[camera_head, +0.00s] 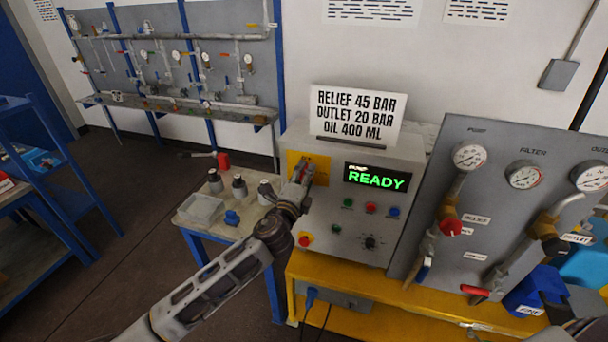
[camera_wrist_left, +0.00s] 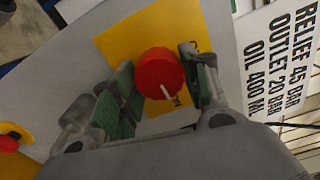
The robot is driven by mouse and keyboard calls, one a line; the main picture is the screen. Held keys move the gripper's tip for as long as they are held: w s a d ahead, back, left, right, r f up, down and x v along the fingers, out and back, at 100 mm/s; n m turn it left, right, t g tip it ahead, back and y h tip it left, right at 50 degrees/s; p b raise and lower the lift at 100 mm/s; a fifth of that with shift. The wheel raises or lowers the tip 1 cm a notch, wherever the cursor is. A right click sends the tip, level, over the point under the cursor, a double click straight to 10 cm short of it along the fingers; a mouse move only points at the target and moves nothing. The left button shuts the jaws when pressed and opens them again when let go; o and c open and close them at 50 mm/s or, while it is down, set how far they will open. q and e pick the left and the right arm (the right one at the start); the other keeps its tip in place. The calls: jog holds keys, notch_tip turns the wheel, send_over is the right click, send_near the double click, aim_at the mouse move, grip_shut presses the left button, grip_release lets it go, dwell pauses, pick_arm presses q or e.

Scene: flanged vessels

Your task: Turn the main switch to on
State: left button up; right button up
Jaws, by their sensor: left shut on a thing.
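The main switch is a red round knob (camera_wrist_left: 160,75) with a white pointer mark, on a yellow plate (camera_wrist_left: 118,42). The plate also shows in the head view (camera_head: 320,161) at the upper left of the grey control box (camera_head: 335,212). My left gripper (camera_wrist_left: 158,84) has its green-padded fingers on either side of the knob and is shut on it. In the head view my left gripper (camera_head: 301,173) covers most of the knob. Lettering on the plate is partly hidden. The box's display (camera_head: 377,178) reads READY in green. My right gripper does not show.
A sign (camera_head: 357,117) stands on the box. Buttons (camera_head: 371,208) and a black dial (camera_head: 370,242) sit below the display. A gauge panel (camera_head: 500,190) with valves stands to the right. A small table (camera_head: 215,232) with bottles stands left of the box. Open floor lies further left.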

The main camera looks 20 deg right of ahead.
pick_arm(q)
jog(key=shift+f, duration=0.15)
dwell(0.3)
jog(key=o, duration=1)
jog(key=shift+s, duration=0.1)
jog(key=v, duration=1.2)
dwell(0.5)
